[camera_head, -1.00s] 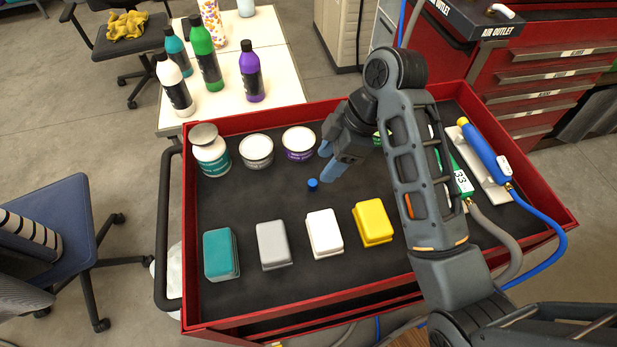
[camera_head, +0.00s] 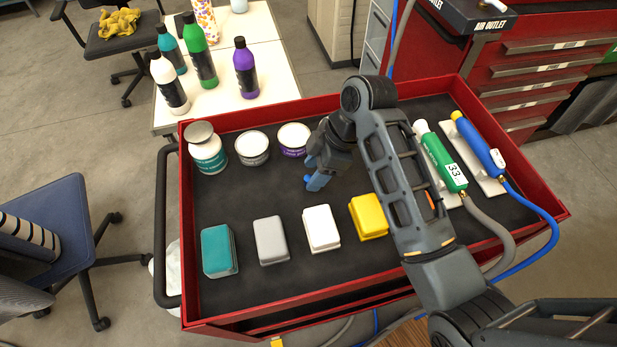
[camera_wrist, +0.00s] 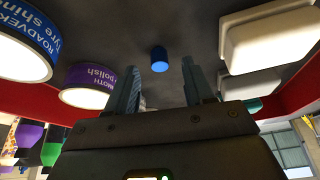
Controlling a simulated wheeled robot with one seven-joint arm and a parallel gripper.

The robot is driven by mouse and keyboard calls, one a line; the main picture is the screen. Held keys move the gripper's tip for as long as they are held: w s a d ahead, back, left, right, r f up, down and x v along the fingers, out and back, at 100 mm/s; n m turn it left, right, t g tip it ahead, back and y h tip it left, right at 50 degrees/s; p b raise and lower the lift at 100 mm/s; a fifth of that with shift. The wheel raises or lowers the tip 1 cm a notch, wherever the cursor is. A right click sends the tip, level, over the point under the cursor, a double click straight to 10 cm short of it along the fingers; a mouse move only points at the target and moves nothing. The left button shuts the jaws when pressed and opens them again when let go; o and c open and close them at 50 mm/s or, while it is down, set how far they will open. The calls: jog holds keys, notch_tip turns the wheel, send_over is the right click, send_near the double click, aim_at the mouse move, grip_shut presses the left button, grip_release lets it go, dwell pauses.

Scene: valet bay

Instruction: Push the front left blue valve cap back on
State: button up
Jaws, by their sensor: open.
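The small blue valve cap (camera_head: 307,179) stands on the dark mat of the red cart, in front of the tins. My gripper (camera_head: 314,182) reaches down from the right, low over the mat, and its fingers partly cover the cap in the head view. In the wrist view the whole blue cap (camera_wrist: 159,59) shows between the two spread fingertips (camera_wrist: 160,66), with a gap on each side. My gripper is open and empty. No wheel or valve stem is visible in these views.
In front are teal, grey, white and yellow (camera_head: 368,216) blocks. The red cart rim (camera_head: 188,260) surrounds the mat; bare mat lies left of the cap.

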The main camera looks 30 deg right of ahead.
jog(key=shift+x, duration=1.1)
jog(key=shift+c, duration=0.3)
grip_shut()
